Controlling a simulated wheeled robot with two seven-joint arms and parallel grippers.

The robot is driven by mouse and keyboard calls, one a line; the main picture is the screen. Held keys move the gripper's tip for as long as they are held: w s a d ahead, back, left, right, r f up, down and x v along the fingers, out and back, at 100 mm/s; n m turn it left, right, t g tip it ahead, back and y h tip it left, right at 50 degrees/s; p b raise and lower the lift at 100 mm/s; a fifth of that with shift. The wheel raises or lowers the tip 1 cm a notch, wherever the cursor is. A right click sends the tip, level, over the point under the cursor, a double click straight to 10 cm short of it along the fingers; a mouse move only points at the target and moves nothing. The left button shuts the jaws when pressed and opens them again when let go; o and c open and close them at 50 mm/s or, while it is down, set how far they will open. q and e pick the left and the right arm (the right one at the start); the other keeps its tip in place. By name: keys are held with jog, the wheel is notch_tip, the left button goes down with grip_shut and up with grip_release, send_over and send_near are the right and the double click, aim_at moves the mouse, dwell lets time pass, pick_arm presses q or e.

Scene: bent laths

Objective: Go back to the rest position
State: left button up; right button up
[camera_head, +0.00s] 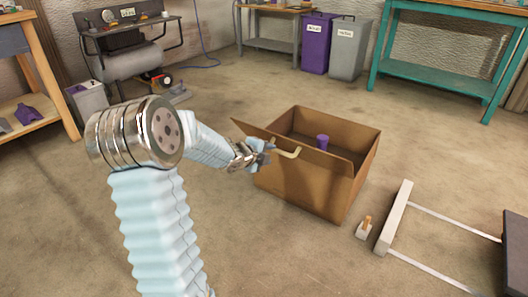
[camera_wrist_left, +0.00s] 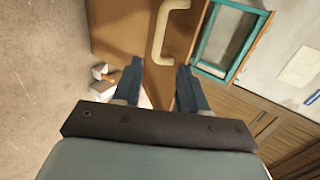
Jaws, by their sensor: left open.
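My left gripper (camera_head: 262,151) is at the near left side of an open brown box (camera_head: 305,186) on the floor. In the left wrist view the gripper (camera_wrist_left: 157,80) has its two dark fingers spread, with nothing held between them. A purple cylinder (camera_head: 322,142) stands inside the box. My right gripper is in neither view.
A small white block with an orange top (camera_head: 364,229) lies right of the box, beside a pale frame (camera_head: 395,215). A purple bin (camera_head: 317,42), a grey bin (camera_head: 348,48) and a teal table (camera_head: 445,65) stand at the back. The floor left of the box is clear.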

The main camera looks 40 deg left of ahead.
pick_arm(q)
jog(key=shift+v, duration=1)
jog(key=shift+d, duration=0.1)
jog(key=s+d+f+n+g+h+p, duration=0.1)
jog(key=d+f+n+g+h+p, duration=0.15)
jog(key=d+f+n, duration=0.4)
jog(key=s+d+f+n+g+h+p, duration=0.1)
jog(key=s+d+f+n+g+p, duration=0.2)
jog(key=d+f, duration=0.65)
jog(key=s+d+f+n+g+p, duration=0.2)
jog(key=s+d+n, duration=0.2)
jog(key=s+d, duration=0.4)
jog(key=s+d+f+n+g+h+p, duration=0.1)
jog(key=s+d+f+n+g+p, duration=0.2)
jog(key=s+d, duration=0.6)
jog(key=shift+s+d+f+n+g, duration=0.2)
jog(key=shift+d+f+n+g, duration=0.15)
jog(key=shift+d+n, duration=0.7)
jog(key=shift+a+r+h, duration=0.1)
jog(key=shift+h, duration=0.25)
jog(key=shift+a, duration=0.1)
